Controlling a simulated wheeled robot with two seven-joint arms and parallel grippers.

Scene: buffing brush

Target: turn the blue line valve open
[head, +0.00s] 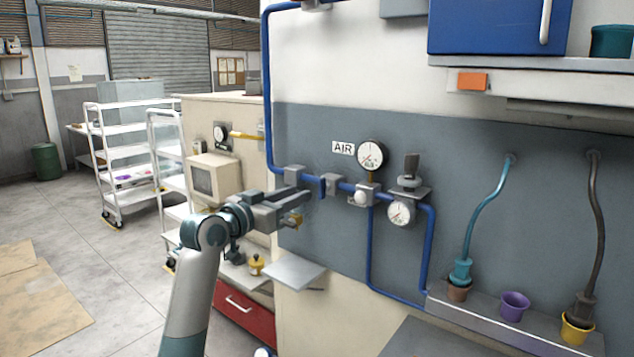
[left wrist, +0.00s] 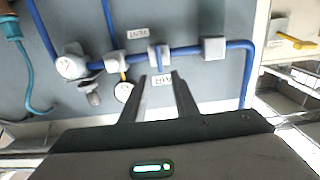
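The blue line (head: 312,180) runs across the grey wall panel. A grey valve body (head: 333,182) sits on it with a small blue lever (head: 322,187), just below and left of the AIR sign (head: 343,148). My left gripper (head: 303,204) is close in front of the panel, slightly left of and below the valve. In the left wrist view the two fingers (left wrist: 162,82) are apart, with nothing between them. The valve (left wrist: 158,52) shows there just beyond the fingertips. Contact with the lever cannot be made out. My right gripper is not in view.
Gauges (head: 371,155) and a grey fitting (head: 410,170) crowd the line to the right. A grey bracket (head: 294,175) holds it on the left. A shelf with a purple cup (head: 515,306) and hoses stands at the right. White trolleys (head: 120,150) stand at the back left.

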